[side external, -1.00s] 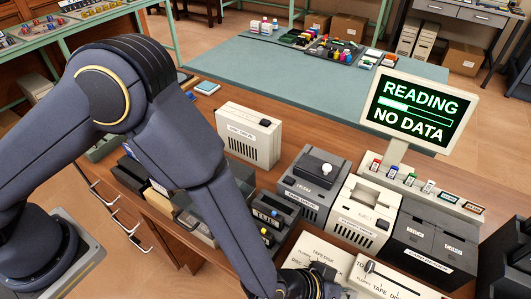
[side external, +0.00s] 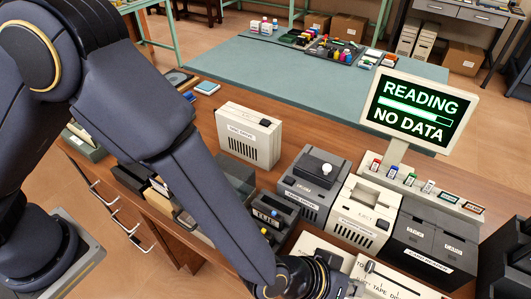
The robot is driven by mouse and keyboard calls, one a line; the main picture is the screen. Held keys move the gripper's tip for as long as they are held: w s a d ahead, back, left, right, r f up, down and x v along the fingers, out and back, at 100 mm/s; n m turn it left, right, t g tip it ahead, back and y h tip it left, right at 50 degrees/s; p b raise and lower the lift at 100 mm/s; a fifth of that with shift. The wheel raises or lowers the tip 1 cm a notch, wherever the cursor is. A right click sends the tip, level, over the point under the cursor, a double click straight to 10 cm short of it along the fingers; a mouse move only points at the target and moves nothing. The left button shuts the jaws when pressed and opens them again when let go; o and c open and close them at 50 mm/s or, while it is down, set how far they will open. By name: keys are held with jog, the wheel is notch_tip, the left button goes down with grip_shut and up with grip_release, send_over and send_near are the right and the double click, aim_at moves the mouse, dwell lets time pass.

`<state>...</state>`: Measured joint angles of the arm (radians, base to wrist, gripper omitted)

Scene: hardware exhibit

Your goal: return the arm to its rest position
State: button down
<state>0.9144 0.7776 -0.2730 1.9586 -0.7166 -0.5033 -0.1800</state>
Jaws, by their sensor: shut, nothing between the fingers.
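My gripper (side external: 342,284) is at the bottom edge of the side view, low over the cream switch panel in front of the drives. It is shut and holds nothing that I can see. Its fingertips are small and partly cut off or hidden by my wrist. My arm reaches down to it from the upper left, bent and stretched out over the bench.
A monitor (side external: 419,110) reads "READING" and "NO DATA" with a green bar. A tape drive (side external: 360,214), a grey drive (side external: 311,190), a dark card reader (side external: 430,240) and a disc drive (side external: 248,136) crowd the wooden bench. The green table (side external: 290,85) behind has free room.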

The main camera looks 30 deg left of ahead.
dwell(0.4)
jog(key=w+a+r+n+t, duration=0.1)
jog(key=w+a+r+t, duration=0.1)
jog(key=w+a+r, duration=0.4)
jog(key=w+a+r+n+t, duration=0.2)
jog(key=w+a+r, duration=0.1)
jog(key=w+r, duration=0.6)
jog(key=w+a+r+t+y, duration=0.1)
jog(key=a+r+t, duration=0.1)
jog(key=a+r, duration=1.35)
jog(key=s+a+r+y, duration=0.15)
jog(key=s+a, duration=0.25)
jog(key=a, duration=0.4)
jog(key=s+a+r+y, duration=0.1)
jog(key=s+a+y, duration=0.1)
jog(key=s+a, duration=0.4)
jog(key=s+a+f+m+g+y, duration=0.2)
jog(key=s+a+f+g, duration=0.4)
jog(key=s, duration=0.6)
notch_tip(320, 180, down, 4)
jog(key=shift+s+a+r+g, duration=0.15)
jog(key=shift+s+a+g, duration=0.2)
jog(key=shift+a, duration=0.85)
